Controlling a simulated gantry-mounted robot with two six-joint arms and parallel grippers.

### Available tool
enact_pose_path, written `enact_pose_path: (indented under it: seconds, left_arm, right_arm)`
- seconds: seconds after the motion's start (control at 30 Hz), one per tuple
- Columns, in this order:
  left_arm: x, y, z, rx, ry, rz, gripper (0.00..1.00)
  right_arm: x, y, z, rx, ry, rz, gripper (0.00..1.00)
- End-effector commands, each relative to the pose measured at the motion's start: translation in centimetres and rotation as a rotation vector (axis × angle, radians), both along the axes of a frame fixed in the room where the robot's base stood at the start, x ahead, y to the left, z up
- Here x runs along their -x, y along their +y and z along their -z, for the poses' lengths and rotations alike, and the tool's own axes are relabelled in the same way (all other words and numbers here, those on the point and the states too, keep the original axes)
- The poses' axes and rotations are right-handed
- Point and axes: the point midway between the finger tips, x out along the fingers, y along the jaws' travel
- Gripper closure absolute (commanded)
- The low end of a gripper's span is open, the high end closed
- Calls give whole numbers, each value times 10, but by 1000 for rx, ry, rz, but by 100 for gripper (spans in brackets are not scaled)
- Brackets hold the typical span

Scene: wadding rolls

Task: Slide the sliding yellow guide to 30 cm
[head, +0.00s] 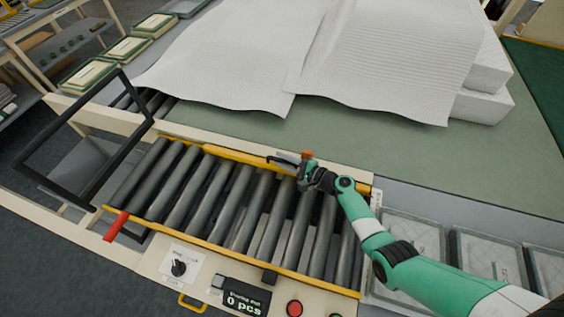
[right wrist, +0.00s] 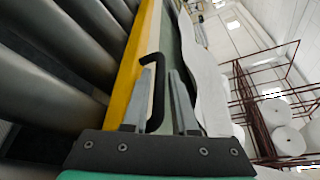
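The yellow guide (head: 230,154) runs along the far side of the roller conveyor; in the right wrist view it is a yellow bar (right wrist: 140,50) rising beside the rollers. Its black handle (head: 280,162) is a bent bar, also seen in the right wrist view (right wrist: 157,95). My right gripper (head: 300,166) is at the handle. In the right wrist view its two fingers (right wrist: 160,100) are apart, with the handle between them and a gap toward the right finger. A firm hold does not show. My left gripper is out of view. No 30 cm mark is readable.
Grey rollers (head: 225,205) lie in front of the guide, with a yellow front rail (head: 230,257) and a red handle (head: 117,226). White wadding sheets (head: 240,60) cover the green table (head: 350,135) behind. A control panel with a counter display (head: 243,298) stands in front.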

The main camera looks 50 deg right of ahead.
Motion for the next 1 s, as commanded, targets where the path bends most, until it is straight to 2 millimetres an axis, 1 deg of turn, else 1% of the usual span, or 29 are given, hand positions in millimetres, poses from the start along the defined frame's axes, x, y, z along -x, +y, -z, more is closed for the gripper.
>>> enact_pose_path:
  seconds: [0.27, 0.37, 0.47, 0.63, 0.7, 0.8, 0.9, 1.0]
  left_arm:
    - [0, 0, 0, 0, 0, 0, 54]
    - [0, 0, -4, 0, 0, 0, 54]
    - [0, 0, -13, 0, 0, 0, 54]
    - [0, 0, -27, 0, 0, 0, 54]
    - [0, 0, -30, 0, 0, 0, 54]
    - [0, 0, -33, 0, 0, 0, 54]
    - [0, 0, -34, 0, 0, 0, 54]
    - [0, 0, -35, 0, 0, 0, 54]
  right_arm:
    - [1, 0, 0, 0, 0, 0, 72]
    - [6, -1, -2, -1, 1, 1, 72]
    - [21, -3, -7, -1, 1, 2, 72]
    - [61, -7, -17, -1, 0, 5, 72]
    - [77, -9, -19, -1, 1, 6, 72]
    - [96, -11, -22, 0, 0, 5, 72]
    - [108, -11, -24, 0, -1, 3, 72]
    - [113, -11, -25, 0, -1, 1, 72]
